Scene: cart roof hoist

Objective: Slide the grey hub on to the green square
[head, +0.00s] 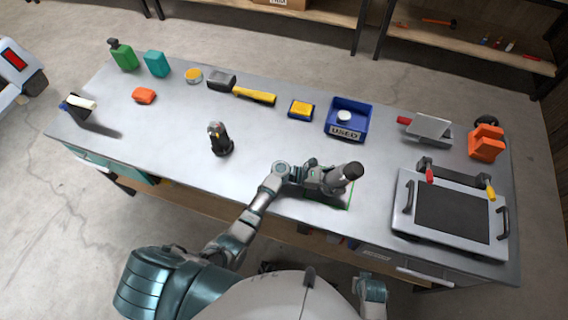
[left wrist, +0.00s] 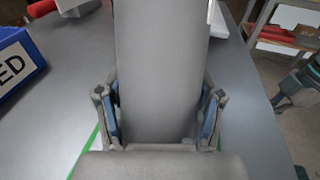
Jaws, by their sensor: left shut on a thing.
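The grey hub (left wrist: 160,70) fills the middle of the left wrist view as a tall grey cylinder. In the head view the hub (head: 337,180) stands near the table's front edge, with a dark knob on top. My left gripper (head: 322,178) is shut on it; the fingers (left wrist: 160,115) sit on both sides of it in the left wrist view. The green square (head: 349,204) is an outline on the table around the hub's foot. Green lines also show on both sides in the left wrist view. The hub and my gripper hide much of the square.
A black upright tool (head: 219,140) stands left of my gripper. A blue bin (head: 348,131) marked USED is behind the hub. A framed dark panel with handles (head: 452,214) lies to the right. Several bottles and tools line the back. The table's left front is clear.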

